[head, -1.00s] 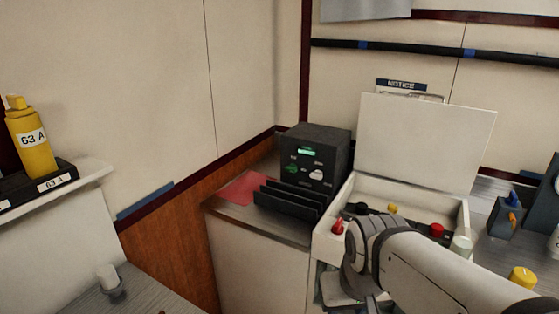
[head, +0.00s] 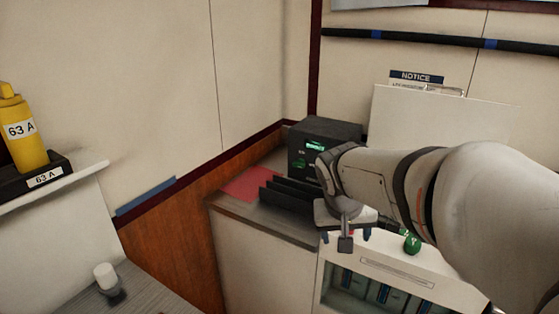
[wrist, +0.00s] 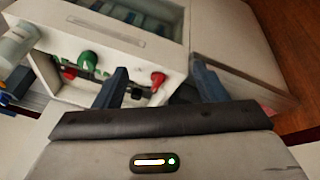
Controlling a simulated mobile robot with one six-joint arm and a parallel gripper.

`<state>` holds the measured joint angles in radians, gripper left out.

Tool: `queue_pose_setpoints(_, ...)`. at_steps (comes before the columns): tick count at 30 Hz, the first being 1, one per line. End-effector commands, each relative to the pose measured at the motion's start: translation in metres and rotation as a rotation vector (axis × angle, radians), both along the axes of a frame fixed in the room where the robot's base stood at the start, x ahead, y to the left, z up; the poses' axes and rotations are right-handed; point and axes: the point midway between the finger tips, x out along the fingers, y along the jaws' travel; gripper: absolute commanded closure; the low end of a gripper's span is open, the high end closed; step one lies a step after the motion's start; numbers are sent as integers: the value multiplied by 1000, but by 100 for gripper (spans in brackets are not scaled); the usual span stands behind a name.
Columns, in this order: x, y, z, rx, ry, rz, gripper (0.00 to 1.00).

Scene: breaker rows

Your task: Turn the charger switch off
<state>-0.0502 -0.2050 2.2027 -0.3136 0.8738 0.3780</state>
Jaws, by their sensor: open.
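The dark box (head: 298,150) with a lit green display stands on the counter in the corner and looks like the charger. A green control (head: 301,164) shows low on its front. The right part of its front is hidden behind my arm, so I cannot tell the switch's position. My gripper (head: 346,237) is in front of and right of the box, pointing down, apart from it. In the wrist view my gripper (wrist: 160,80) is open, with nothing between the fingers. The box is not clearly visible in that view.
Black upright dividers (head: 287,195) and a red sheet (head: 252,183) lie before the box. A white cabinet with an open lid (head: 430,120) stands right, bearing a green knob (head: 411,241). The wrist view shows a red knob (wrist: 158,79) near the fingers.

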Motion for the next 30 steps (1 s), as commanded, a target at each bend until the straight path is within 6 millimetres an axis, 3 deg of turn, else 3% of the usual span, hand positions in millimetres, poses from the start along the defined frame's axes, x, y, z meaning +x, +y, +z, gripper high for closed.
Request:
queue_pose_setpoints(1,32,-2,-5,-36,-24,-29,35)
queue_pose_setpoints(8,172,-3,-8,-166,-226,-179,35)
queue_pose_setpoints(12,254,10,-20,-213,-382,-248,35)
queue_pose_setpoints(18,356,41,-48,-225,-618,-309,35)
queue_pose_setpoints(21,390,56,-61,-213,-714,-323,35)
queue_pose_setpoints(24,412,69,-71,-199,-783,-329,35)
queue_pose_setpoints(30,432,76,-78,-183,-840,-337,35)
